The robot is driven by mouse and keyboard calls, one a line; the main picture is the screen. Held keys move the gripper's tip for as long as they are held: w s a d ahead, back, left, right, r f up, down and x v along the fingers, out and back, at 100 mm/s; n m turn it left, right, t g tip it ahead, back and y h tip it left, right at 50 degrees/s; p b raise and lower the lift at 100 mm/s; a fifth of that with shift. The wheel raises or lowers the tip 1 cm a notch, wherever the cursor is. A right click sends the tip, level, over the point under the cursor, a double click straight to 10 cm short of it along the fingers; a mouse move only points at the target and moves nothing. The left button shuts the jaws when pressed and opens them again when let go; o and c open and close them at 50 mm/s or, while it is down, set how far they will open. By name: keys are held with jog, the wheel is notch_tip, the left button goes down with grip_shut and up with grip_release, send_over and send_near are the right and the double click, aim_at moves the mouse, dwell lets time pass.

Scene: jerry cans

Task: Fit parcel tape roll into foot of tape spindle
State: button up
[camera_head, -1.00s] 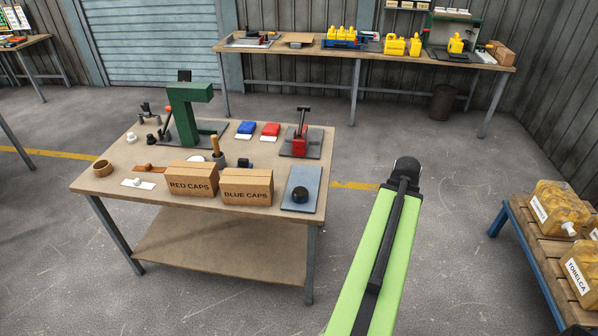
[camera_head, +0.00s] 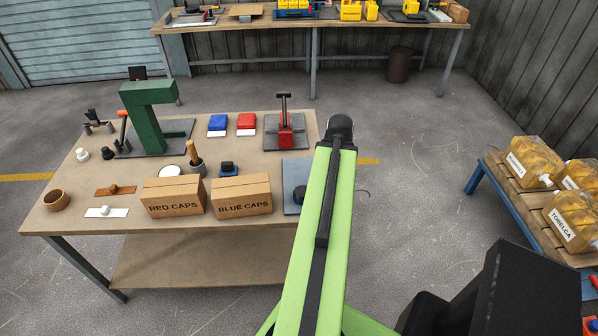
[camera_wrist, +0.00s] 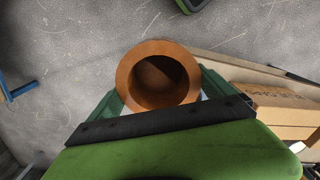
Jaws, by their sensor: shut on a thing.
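The parcel tape roll (camera_wrist: 158,75) is a brown ring with a dark hollow, seen from above in the wrist view. My gripper (camera_wrist: 160,96) is shut on it, with a green finger at each side. Concrete floor shows beyond the roll, and the table edge passes close to its right. In the head view my gripper and the held roll cannot be made out; my green arm reaches past the table's right end. A black round piece (camera_head: 299,194) on a blue-grey plate (camera_head: 291,171) is partly hidden by my arm; I cannot tell whether it is the tape spindle's foot.
The RED CAPS box (camera_head: 173,196) and BLUE CAPS box (camera_head: 241,195) stand along the table's front. A second brown ring (camera_head: 57,201) is at its left end. A green press (camera_head: 148,115) and red clamp (camera_head: 286,135) stand behind. Filled yellow cans (camera_head: 533,162) stand on the right bench.

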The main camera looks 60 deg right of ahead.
jog(key=n+b, duration=0.2)
send_over(301, 190)
notch_tip(301, 190, down, 2)
jog(key=shift+w+f, duration=0.1)
jog(key=shift+w, duration=0.05)
notch_tip(301, 190, down, 4)
jog(key=b, duration=0.4)
jog(key=shift+f, duration=0.1)
dwell(0.3)
jog(key=shift+f, duration=0.1)
dwell(0.5)
jog(key=shift+f+b, duration=0.3)
jog(key=shift+b, duration=0.25)
jog(key=shift+f+b, duration=2)
